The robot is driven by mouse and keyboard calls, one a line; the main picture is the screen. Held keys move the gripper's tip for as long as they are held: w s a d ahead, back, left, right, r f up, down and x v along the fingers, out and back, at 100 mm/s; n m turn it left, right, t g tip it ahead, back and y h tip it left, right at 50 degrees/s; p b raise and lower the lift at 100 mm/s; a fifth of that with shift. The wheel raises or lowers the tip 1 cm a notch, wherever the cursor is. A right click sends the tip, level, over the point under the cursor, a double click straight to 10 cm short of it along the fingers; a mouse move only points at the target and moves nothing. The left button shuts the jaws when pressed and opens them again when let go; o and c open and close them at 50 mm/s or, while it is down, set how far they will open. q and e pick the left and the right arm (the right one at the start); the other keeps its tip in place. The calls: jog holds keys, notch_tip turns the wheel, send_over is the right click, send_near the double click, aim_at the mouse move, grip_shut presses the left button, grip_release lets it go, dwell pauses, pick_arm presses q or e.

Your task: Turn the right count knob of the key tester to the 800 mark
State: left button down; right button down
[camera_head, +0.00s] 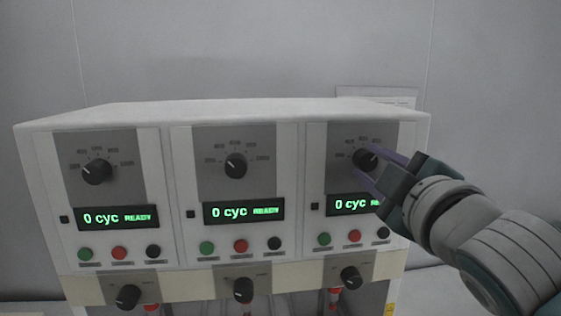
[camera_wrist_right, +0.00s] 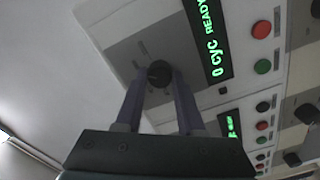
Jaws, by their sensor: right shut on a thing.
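The key tester (camera_head: 220,112) is a white box with three panels side by side. The right count knob (camera_head: 364,158) is a black dial on the grey plate of the right panel, above a display reading "0 cyc". My right gripper (camera_head: 376,168) comes in from the right, its purple fingers on either side of this knob and shut on it. In the right wrist view the knob (camera_wrist_right: 159,73) sits between the two fingertips (camera_wrist_right: 158,80). The fingers and gripper hide part of the dial's scale, so the mark it points to cannot be read. My left gripper is not in view.
The left count knob (camera_head: 96,171) and middle count knob (camera_head: 235,166) are on the other panels. Green, red and black buttons (camera_head: 354,235) line the panel below the right display. Lower black knobs (camera_head: 351,278) stick out below. A plain wall (camera_head: 250,50) is behind.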

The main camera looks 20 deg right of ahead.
jog(key=c, duration=0.5)
grip_release()
jog(key=b+v, duration=0.3)
jog(key=v, duration=0.7)
jog(key=shift+d, duration=0.1)
